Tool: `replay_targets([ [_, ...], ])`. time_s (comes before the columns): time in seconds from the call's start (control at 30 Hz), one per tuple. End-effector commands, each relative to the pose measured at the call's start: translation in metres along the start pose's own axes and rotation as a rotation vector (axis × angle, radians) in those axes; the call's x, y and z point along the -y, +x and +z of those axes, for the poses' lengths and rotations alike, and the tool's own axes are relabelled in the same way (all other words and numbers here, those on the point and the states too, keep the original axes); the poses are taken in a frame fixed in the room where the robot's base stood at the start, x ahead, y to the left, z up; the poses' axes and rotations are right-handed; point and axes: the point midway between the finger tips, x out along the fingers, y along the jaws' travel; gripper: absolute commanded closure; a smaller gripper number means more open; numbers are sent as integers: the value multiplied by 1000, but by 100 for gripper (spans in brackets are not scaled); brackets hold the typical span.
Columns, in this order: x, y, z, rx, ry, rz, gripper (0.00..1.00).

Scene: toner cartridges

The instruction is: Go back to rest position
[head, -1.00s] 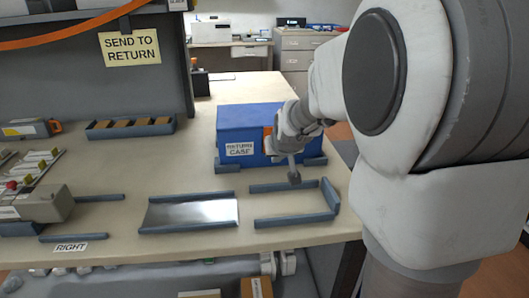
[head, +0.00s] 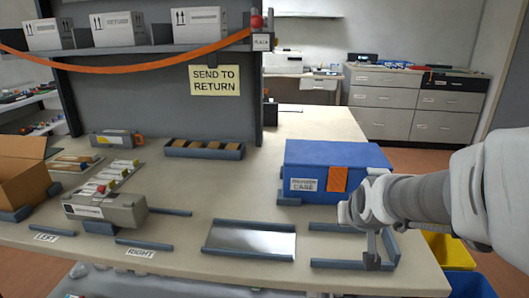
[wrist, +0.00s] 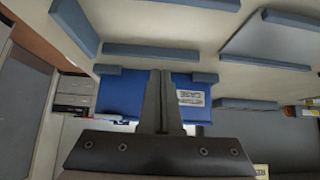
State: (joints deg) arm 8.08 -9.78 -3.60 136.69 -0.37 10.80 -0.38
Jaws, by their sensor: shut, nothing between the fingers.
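My gripper (head: 372,252) is shut and empty. In the head view it hangs at the right, over the U-shaped grey-blue rail bay near the table's front right. In the wrist view my gripper (wrist: 160,78) shows its two fingers pressed together, in front of the blue case. The blue return case (head: 335,163), with a white label and an orange latch, is closed and stands behind my gripper; it also shows in the wrist view (wrist: 135,98).
A metal plate (head: 250,240) lies between rails left of the bay. A grey cartridge (head: 105,210), a divided tray (head: 204,149) and an open cardboard box (head: 22,178) are further left. Yellow (head: 447,252) and blue bins stand on the floor at right.

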Motion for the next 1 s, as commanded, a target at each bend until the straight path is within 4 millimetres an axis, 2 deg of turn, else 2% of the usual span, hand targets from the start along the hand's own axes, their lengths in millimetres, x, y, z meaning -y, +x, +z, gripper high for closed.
replay_targets([
  [0.17, 18, -39, 15, 41, -30, -34, 100],
  [0.4, 41, -110, 62, 145, -97, -85, 100],
  [0.67, 48, -166, 115, 239, -162, -113, 100],
  [0.7, 48, -178, 104, 246, -162, -113, 100],
  [1.0, 48, -228, 56, 246, -160, -111, 100],
])
